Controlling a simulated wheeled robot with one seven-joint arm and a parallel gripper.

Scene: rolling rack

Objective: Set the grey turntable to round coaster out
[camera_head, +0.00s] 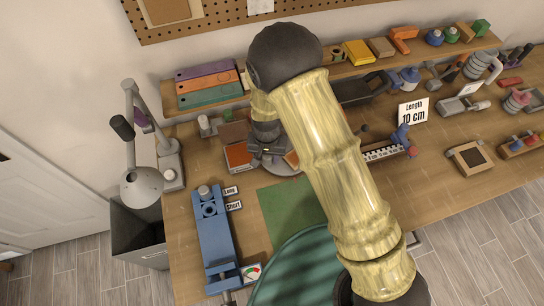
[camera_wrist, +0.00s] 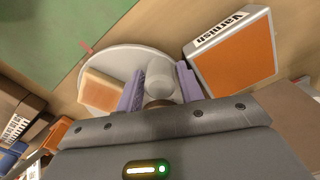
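The grey turntable (camera_wrist: 98,62) is a pale round disc in the wrist view. A square orange-and-cream piece (camera_wrist: 100,90) lies on its left part. A pale rounded knob (camera_wrist: 159,76) stands up from it. My gripper (camera_wrist: 160,80) has its two purple fingers on either side of this knob, with narrow gaps showing, so it looks open around it. In the head view my gripper (camera_head: 268,150) is over the turntable (camera_head: 285,172), whose rim shows only in part beneath it. I cannot make out a round coaster; my gripper body hides the near part of the disc.
An orange panel labelled Varnish (camera_wrist: 235,55) stands close right of the turntable. A green mat (camera_head: 285,212) lies in front. A blue vise-like fixture (camera_head: 212,240) is at the left front, and a desk lamp (camera_head: 142,180) stands at the bench's left edge. A red mark (camera_wrist: 87,46) sits by the disc's rim.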

